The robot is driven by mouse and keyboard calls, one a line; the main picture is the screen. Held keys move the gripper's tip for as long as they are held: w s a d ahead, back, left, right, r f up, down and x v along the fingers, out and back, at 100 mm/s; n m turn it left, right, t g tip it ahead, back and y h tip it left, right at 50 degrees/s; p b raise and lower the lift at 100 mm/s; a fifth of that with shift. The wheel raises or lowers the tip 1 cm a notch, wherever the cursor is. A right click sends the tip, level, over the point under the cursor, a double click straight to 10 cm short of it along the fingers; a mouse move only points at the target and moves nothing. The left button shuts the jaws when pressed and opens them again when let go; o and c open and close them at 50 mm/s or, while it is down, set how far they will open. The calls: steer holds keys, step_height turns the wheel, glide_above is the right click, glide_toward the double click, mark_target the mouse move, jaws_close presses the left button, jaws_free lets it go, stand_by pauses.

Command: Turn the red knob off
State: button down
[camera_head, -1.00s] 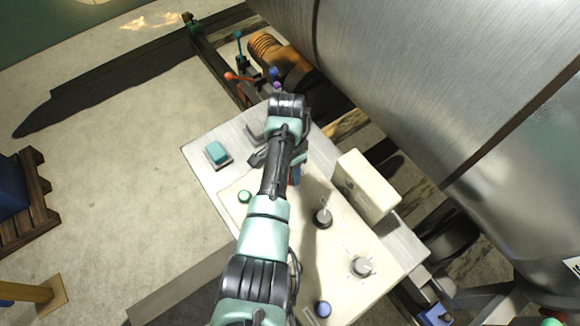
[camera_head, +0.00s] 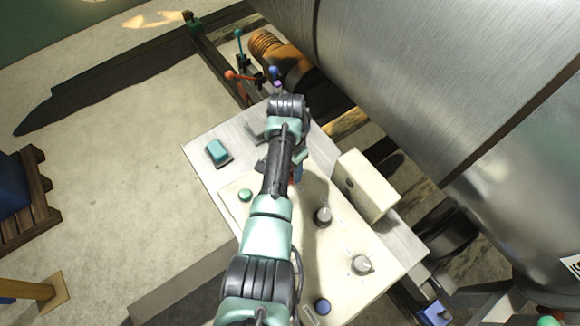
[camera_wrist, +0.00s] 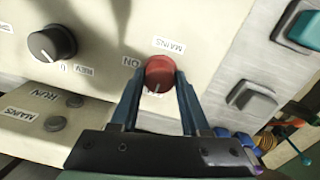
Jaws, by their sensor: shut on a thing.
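The red knob (camera_wrist: 160,74) sits on the cream control panel (camera_wrist: 205,30) and shows clearly in the wrist view, beside labels reading MAINS and ON. A pale pointer mark shows at its lower edge, and part of the lettering there is hidden. My gripper (camera_wrist: 160,84) is shut on the red knob, one finger on each side of it. In the head view my arm covers most of the knob, and my gripper (camera_head: 294,172) is largely hidden behind the wrist.
A black knob (camera_wrist: 52,43) and RUN and MAINS buttons lie left in the wrist view. A grey switch (camera_wrist: 252,98) and a teal switch (camera_wrist: 305,28) lie right. In the head view, a raised cream box (camera_head: 366,186) and a large metal cylinder (camera_head: 420,70) stand to the right.

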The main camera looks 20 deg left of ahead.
steer(key=shift+c, duration=1.9)
jaws_free()
steer(key=shift+r, duration=0.1)
step_height(320, 180, up, 13)
steer(key=b, duration=0.1)
steer(key=shift+a, duration=0.25)
